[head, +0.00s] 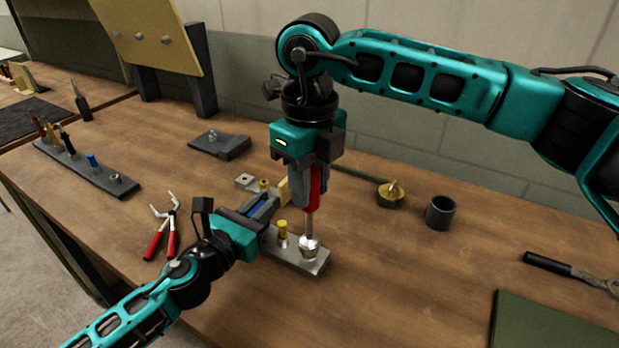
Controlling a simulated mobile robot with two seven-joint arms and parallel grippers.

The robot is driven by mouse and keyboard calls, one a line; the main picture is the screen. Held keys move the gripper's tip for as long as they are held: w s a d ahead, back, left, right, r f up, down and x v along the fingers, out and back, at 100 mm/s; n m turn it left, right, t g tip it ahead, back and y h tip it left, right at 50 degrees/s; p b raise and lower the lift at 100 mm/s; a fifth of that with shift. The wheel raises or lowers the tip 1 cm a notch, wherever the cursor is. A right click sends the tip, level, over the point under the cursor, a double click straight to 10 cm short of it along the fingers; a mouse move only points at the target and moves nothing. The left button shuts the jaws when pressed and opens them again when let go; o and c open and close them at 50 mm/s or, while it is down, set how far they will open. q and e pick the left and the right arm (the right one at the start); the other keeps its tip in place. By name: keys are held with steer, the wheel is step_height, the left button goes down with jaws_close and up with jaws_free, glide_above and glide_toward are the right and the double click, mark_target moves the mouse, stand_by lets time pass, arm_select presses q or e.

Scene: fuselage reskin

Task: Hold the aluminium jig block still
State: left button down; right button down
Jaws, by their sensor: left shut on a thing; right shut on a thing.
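The aluminium jig block (296,257) is a pale metal bar lying on the wooden bench, with its far end (244,181) showing beyond my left gripper. Brass pins (282,233) stand on it, and a silver fitting (309,245) sits near its close end. My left gripper (270,206) reaches in from the lower left and is shut on the middle of the block, hiding that part. My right gripper (311,188) is above the block, shut on a red-handled tool (314,192). The tool points down with its shaft at the silver fitting; exact contact is unclear.
Red-handled pliers (163,228) lie left of the block. A tool rack (86,167) and a dark grey block (220,145) stand farther back. A brass piece (390,192), a dark cup (441,212) and a black-handled tool (560,268) are to the right.

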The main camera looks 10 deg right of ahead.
arm_select(q)
steer(key=shift+f, duration=0.15)
arm_select(e)
steer(key=shift+f, duration=0.6)
steer(key=m, duration=0.4)
steer(key=shift+m, duration=0.4)
steer(key=m, duration=1.4)
steer(key=shift+m, duration=0.3)
steer(key=shift+n, duration=0.4)
